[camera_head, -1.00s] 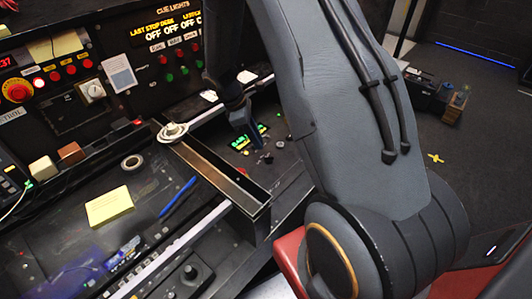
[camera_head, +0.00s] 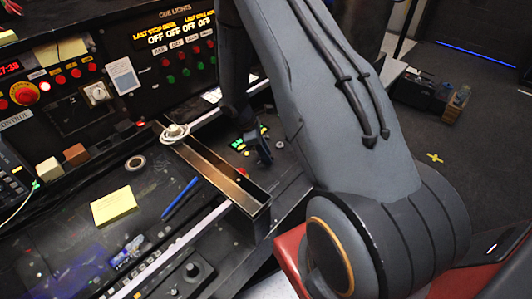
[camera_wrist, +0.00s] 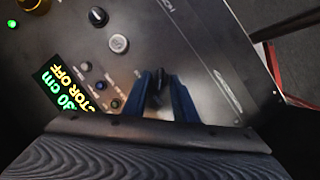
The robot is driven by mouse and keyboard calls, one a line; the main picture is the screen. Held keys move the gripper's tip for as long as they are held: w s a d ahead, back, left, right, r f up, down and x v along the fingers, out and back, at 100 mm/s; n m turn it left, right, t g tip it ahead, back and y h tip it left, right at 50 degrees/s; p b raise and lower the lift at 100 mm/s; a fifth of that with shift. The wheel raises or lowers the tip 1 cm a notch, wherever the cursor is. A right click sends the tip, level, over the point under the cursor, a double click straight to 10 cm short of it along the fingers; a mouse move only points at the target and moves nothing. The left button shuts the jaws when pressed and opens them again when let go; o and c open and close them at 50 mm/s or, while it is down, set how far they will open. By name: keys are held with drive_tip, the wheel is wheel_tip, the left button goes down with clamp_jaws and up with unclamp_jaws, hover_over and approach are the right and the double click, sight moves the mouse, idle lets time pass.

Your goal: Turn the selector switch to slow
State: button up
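A dark knob (camera_wrist: 157,86), which looks like the selector switch, stands on the black console in the wrist view, right of the lit display. My gripper (camera_wrist: 159,80) has its two blue fingers apart, one on each side of this knob. I cannot tell whether they touch it, and its pointer and any speed labels cannot be read. In the head view my gripper (camera_head: 263,150) is low over the console's right part, beside the green-lit display (camera_head: 248,138). My arm hides part of that area.
A grey round button (camera_wrist: 119,43) and several small knobs lie near the display (camera_wrist: 72,88). A dark bar (camera_head: 220,175) crosses the console left of my gripper. A yellow note pad (camera_head: 113,206) and a blue pen (camera_head: 180,197) lie further left.

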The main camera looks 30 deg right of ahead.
clamp_jaws()
drive_tip(key=m+b, duration=0.1)
drive_tip(key=m+g, duration=0.1)
drive_tip(key=m, duration=0.1)
drive_tip(key=m+y+b, duration=0.1)
drive_tip(key=shift+w+d+f+m+b, duration=0.1)
drive_tip(key=shift+w+d+m+b, duration=0.05)
drive_tip(key=shift+w+m+b, duration=0.15)
drive_tip(key=shift+d+m+g+y+b, duration=0.1)
drive_tip(key=shift+m+g+y+b, duration=0.35)
drive_tip(key=shift+m, duration=0.55)
drive_tip(key=shift+d+m+g+y+b, duration=0.2)
drive_tip(key=shift+m+b, duration=0.3)
drive_tip(key=shift+m, duration=0.5)
drive_tip(key=shift+a, duration=0.15)
unclamp_jaws()
